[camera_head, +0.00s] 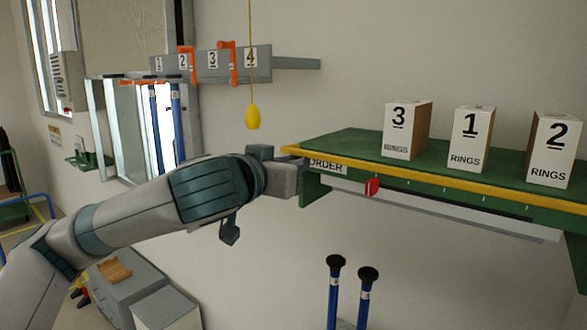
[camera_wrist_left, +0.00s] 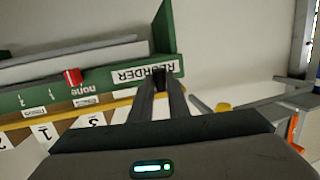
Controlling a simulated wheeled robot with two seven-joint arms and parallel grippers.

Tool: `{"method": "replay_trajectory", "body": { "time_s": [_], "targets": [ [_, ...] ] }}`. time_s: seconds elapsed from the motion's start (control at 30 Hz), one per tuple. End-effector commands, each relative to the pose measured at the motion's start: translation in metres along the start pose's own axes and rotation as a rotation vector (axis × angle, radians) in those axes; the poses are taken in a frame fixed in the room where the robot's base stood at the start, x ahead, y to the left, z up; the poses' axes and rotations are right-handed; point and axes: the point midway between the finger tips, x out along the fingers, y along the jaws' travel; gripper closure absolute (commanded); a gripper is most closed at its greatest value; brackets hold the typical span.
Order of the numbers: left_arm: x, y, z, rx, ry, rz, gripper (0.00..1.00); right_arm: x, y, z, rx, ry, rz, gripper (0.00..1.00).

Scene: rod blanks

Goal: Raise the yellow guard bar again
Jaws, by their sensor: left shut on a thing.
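The yellow guard bar (camera_head: 440,182) runs along the front edge of the green shelf (camera_head: 345,142), just in front of the boxes' bases. It also shows in the wrist view (camera_wrist_left: 115,104), upside down. My left gripper (camera_head: 298,172) is at the bar's left end, beside the REORDER label (camera_head: 328,166). In the wrist view its two fingers (camera_wrist_left: 158,82) are close together and shut on the bar near that end. The exact contact is partly hidden by the fingers and the gripper body. My right gripper is in neither view.
Ring boxes marked 3 (camera_head: 398,132), 1 (camera_head: 470,138) and 2 (camera_head: 554,150) stand on the shelf. A red marker (camera_head: 371,187) sits on its front. A yellow pull (camera_head: 253,117) hangs on a cord above my arm. Blue rods (camera_head: 333,295) stand below.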

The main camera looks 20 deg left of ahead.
Motion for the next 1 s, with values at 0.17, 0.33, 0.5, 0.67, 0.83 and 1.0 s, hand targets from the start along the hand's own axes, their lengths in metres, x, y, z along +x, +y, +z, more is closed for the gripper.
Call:
{"method": "replay_trajectory", "body": {
  "time_s": [0.17, 0.33, 0.5, 0.67, 0.83, 1.0],
  "targets": [
    [-0.002, 0.001, -0.008, 0.019, -0.110, 0.000, 1.00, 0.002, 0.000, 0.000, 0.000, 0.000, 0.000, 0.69],
    [-0.004, 0.001, -0.017, 0.047, -0.248, -0.004, 1.00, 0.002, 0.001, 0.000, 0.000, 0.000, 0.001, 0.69],
    [-0.005, 0.001, -0.027, 0.080, -0.408, -0.006, 1.00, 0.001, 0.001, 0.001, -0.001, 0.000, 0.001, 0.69],
    [-0.004, 0.001, -0.037, 0.110, -0.558, -0.009, 1.00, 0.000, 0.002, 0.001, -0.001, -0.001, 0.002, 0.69],
    [-0.002, 0.001, -0.046, 0.141, -0.715, -0.014, 1.00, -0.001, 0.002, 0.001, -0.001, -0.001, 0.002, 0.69],
    [0.001, 0.002, -0.054, 0.169, -0.856, -0.018, 1.00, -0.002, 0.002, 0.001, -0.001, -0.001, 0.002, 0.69]
  ]
}}
